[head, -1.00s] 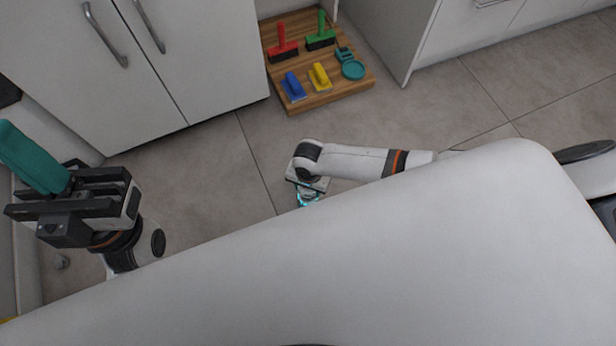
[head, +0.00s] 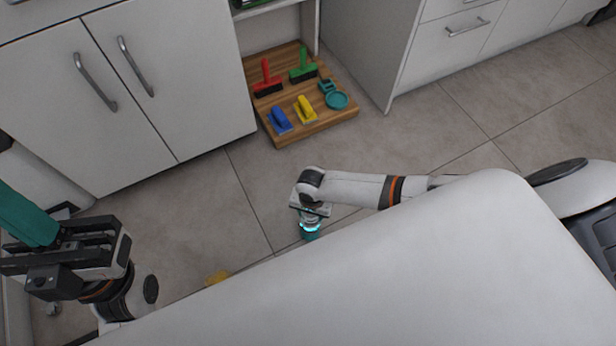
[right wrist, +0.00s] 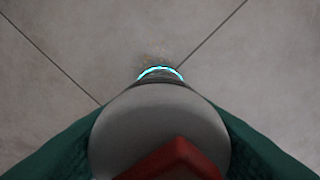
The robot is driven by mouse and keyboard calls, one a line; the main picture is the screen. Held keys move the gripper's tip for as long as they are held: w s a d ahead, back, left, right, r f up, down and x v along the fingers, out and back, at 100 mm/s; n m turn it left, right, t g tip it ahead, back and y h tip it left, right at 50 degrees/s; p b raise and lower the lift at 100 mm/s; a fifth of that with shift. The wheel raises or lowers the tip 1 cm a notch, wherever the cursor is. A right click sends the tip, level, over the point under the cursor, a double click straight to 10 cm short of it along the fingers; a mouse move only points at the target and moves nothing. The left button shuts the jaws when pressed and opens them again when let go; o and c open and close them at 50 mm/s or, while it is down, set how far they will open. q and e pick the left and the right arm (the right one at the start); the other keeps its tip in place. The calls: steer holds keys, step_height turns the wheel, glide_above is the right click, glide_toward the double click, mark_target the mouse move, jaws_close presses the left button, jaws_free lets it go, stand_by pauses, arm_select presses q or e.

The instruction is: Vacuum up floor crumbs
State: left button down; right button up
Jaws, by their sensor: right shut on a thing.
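My right gripper (head: 310,212) is low over the floor at the end of the arm from the right. It is shut on a small vacuum (head: 310,231) with a glowing cyan ring. In the right wrist view the vacuum (right wrist: 158,120) is a round grey body with a red part, between teal fingers. Its ringed end points at the floor. Faint crumbs (right wrist: 155,54) lie just beyond the ring. My left gripper (head: 30,235), at the left edge, has a teal finger part cut off by the frame; its opening is unclear.
A wooden board (head: 318,131) on the floor holds red, green, blue and yellow brushes or scrapers and a teal dustpan-like piece. White cabinets (head: 160,90) stand behind. A yellow patch (head: 217,278) shows by my body's edge. The tiled floor between is clear.

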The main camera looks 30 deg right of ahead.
steer(key=shift+w, duration=0.15)
stand_by(0.4)
steer(key=shift+w+a+b, duration=0.15)
steer(key=shift+w+b, duration=0.25)
steer(key=shift+w, duration=1.35)
steer(key=w+b, duration=0.1)
steer(key=w, duration=0.2)
steer(key=shift+w, duration=0.3)
stand_by(0.3)
